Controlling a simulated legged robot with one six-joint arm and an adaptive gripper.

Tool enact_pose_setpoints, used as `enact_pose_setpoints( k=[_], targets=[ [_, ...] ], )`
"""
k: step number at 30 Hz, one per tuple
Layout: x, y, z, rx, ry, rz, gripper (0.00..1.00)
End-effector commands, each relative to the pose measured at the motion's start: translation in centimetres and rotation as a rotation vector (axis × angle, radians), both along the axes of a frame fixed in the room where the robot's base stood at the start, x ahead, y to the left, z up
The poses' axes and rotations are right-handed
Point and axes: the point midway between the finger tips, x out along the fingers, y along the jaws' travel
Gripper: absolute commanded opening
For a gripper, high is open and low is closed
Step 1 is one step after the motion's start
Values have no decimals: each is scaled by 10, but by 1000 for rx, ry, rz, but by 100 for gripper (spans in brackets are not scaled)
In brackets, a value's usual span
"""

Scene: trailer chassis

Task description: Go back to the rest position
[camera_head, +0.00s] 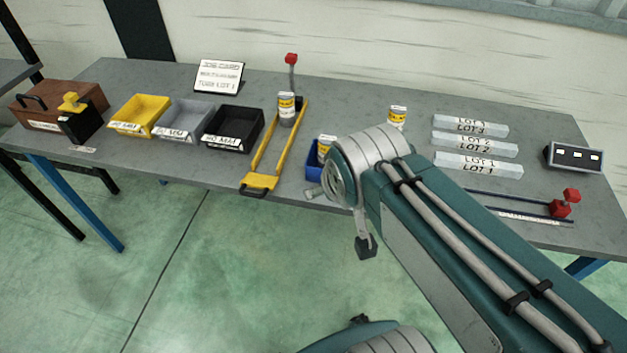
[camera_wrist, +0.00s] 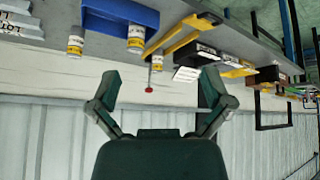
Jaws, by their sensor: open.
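My gripper (camera_wrist: 160,95) shows in the wrist view with its two fingers spread apart and nothing between them. The wrist view is upside down, with the bench along its top and the pale wall below. In the head view my arm crosses the right half of the picture in front of the bench, and its bulk hides part of the blue bin (camera_head: 314,172). I cannot make out the gripper's fingers in the head view.
The grey bench (camera_head: 385,185) holds yellow (camera_head: 139,113), grey (camera_head: 184,119) and black (camera_head: 233,126) bins, a yellow slide frame (camera_head: 262,181), labelled cans (camera_head: 397,117), several clear lot bars (camera_head: 478,164) and a red-knobbed lever (camera_head: 563,203). Green floor (camera_head: 190,270) in front is clear.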

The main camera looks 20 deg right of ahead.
Motion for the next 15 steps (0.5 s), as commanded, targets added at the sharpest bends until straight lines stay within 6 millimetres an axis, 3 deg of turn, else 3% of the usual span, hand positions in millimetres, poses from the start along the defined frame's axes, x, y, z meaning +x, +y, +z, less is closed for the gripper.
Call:
enact_pose_setpoints(
  k=[3, 6, 15],
  targets=[
    [-26, 24, 2, 59, 63, 56, 100],
    [-35, 31, 2, 81, 91, 75, 100],
    [-36, 31, 2, 82, 95, 76, 100]
  ],
)
